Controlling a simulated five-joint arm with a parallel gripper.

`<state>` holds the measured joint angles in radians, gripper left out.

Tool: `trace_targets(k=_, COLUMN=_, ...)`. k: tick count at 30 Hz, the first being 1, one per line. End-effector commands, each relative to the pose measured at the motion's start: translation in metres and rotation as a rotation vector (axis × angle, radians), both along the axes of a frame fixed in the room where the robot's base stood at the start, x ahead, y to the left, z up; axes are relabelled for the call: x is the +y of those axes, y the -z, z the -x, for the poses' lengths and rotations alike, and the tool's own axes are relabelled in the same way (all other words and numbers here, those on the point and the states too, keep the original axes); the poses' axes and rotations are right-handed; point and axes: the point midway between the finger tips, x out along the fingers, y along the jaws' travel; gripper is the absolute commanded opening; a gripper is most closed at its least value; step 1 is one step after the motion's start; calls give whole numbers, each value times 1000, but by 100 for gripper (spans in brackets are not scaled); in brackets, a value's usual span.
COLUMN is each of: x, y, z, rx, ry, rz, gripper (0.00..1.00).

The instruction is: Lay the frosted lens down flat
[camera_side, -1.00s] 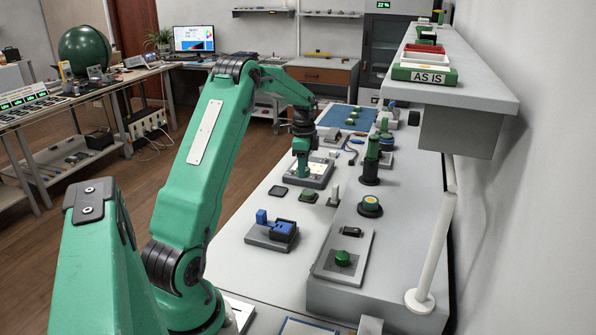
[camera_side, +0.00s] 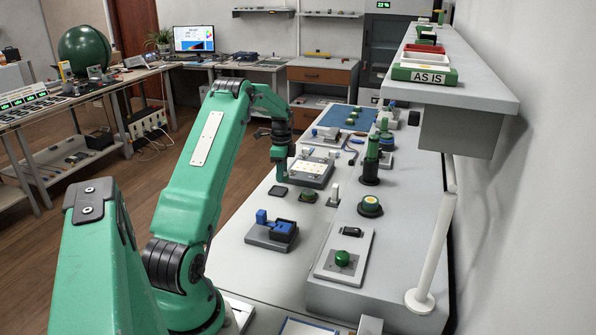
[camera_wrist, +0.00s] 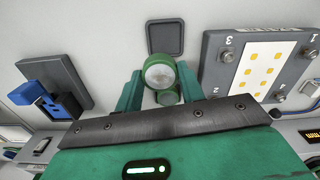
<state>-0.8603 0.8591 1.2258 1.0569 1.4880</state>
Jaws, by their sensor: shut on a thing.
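The frosted lens (camera_wrist: 160,74) shows in the wrist view as a pale round disc in a green rim, with a smaller green round part below it. My gripper (camera_wrist: 160,82) is shut on it, one green finger on each side. In the side view my gripper (camera_side: 281,178) is left of the LED board, close above the bench; the lens cannot be made out there. A dark square pad (camera_wrist: 165,38) lies just beyond the lens in the wrist view, and also shows below my gripper in the side view (camera_side: 278,191).
The grey LED board (camera_side: 312,173) with yellow LEDs stands right of my gripper. A blue and grey fixture (camera_side: 272,232) is nearer the camera. Bare bench lies around the pad.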

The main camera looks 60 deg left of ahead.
Motion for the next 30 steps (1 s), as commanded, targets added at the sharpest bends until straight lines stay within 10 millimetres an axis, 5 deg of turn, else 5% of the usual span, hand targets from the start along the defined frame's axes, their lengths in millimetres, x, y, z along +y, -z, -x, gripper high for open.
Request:
trace_targets(k=7, x=21, y=14, z=8, rx=0, ry=-1, rz=0, gripper=17)
trace_targets(k=15, x=22, y=17, z=8, rx=0, ry=0, rz=0, gripper=17)
trace_targets(k=30, x=22, y=54, z=8, rx=0, ry=0, rz=0, gripper=17)
